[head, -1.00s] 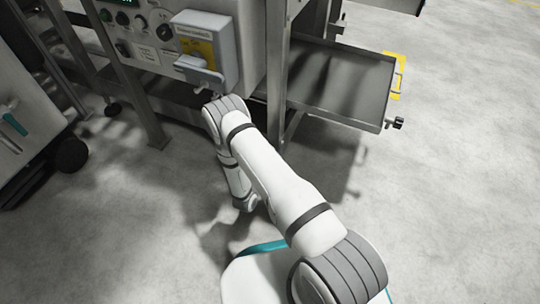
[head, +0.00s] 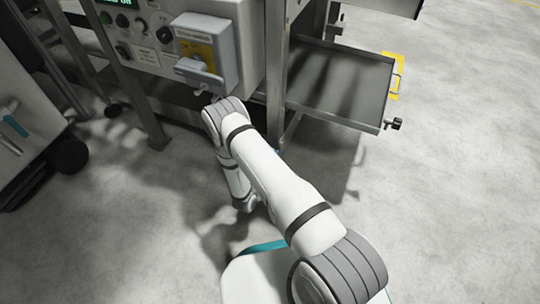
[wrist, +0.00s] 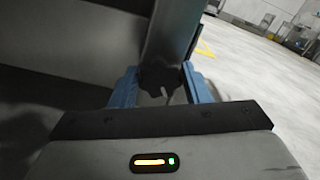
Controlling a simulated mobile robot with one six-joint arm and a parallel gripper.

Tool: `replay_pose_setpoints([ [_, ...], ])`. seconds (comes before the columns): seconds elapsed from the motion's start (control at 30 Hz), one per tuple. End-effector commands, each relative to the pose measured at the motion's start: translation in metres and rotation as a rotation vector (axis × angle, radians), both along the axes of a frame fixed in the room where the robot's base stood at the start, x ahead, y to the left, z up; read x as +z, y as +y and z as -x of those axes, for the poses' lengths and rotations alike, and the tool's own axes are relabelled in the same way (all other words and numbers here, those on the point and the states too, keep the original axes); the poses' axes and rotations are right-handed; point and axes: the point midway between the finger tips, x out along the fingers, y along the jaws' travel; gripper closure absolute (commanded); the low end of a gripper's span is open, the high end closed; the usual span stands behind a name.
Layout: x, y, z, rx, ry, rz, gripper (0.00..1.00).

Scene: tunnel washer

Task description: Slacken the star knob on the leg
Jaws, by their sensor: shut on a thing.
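In the wrist view a dark star knob (wrist: 158,80) sits at the lower part of a grey metal leg (wrist: 172,30). My gripper (wrist: 161,88) has its two blue fingers on either side of the knob and is shut on it. A small pale pin or lever points up in front of the knob's face. In the head view the frame's leg (head: 277,70) stands behind my arm. My gripper and the gripped knob are hidden there.
A control panel with a yellow-plated switch box (head: 205,45) is above my arm. A grey tray (head: 335,85) juts out at right, with a black knob (head: 397,124) at its corner. A wheeled cart (head: 30,125) stands at left. Open floor (head: 460,180) lies at right.

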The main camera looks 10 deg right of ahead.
Motion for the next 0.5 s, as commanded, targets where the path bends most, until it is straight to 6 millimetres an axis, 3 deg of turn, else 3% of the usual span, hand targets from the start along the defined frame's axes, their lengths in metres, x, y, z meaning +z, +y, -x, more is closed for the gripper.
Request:
replay_pose_setpoints([
  [0.5, -0.0036, -0.0017, 0.0040, -0.004, 0.301, 0.401, 0.80],
])
